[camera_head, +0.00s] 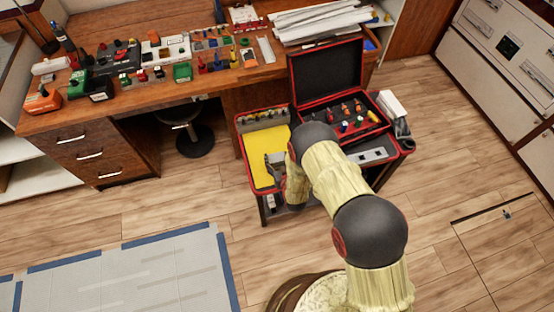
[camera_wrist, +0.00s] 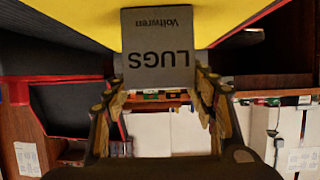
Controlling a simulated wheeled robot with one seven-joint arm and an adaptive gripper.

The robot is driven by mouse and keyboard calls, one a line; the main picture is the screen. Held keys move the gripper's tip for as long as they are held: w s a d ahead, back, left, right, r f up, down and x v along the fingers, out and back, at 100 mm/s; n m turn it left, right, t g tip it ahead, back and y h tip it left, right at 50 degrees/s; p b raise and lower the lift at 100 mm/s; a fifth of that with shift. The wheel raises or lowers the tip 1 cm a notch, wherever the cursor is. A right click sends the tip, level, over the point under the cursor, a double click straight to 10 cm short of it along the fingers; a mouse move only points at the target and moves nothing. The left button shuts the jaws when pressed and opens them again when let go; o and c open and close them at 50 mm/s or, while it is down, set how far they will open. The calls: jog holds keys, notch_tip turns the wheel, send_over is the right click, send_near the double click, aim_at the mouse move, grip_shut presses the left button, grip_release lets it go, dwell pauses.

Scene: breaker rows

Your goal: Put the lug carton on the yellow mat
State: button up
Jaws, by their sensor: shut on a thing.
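The lug carton (camera_wrist: 157,45) is a grey box with "LUGS" printed on it, upside down in the wrist view. My gripper (camera_wrist: 163,90) is shut on it, one finger on each side. In the head view the carton (camera_head: 274,160) is a small grey shape at my gripper (camera_head: 285,175), over the right part of the yellow mat (camera_head: 262,145). The mat (camera_wrist: 228,18) lies behind the carton in the wrist view. I cannot tell whether the carton touches it. My arm hides part of the cart around the gripper.
The mat lies on a red-edged cart top (camera_head: 252,188). An open toolbox (camera_head: 330,75) with small coloured parts stands beside it. Several small cups (camera_head: 265,117) line the mat's far edge. A cluttered wooden desk (camera_head: 215,80) stands behind.

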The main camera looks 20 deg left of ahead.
jog(key=o, duration=1.2)
jog(key=shift+f, duration=0.1)
jog(key=shift+o, duration=0.2)
jog(key=p+v, duration=0.2)
jog(key=v, duration=1)
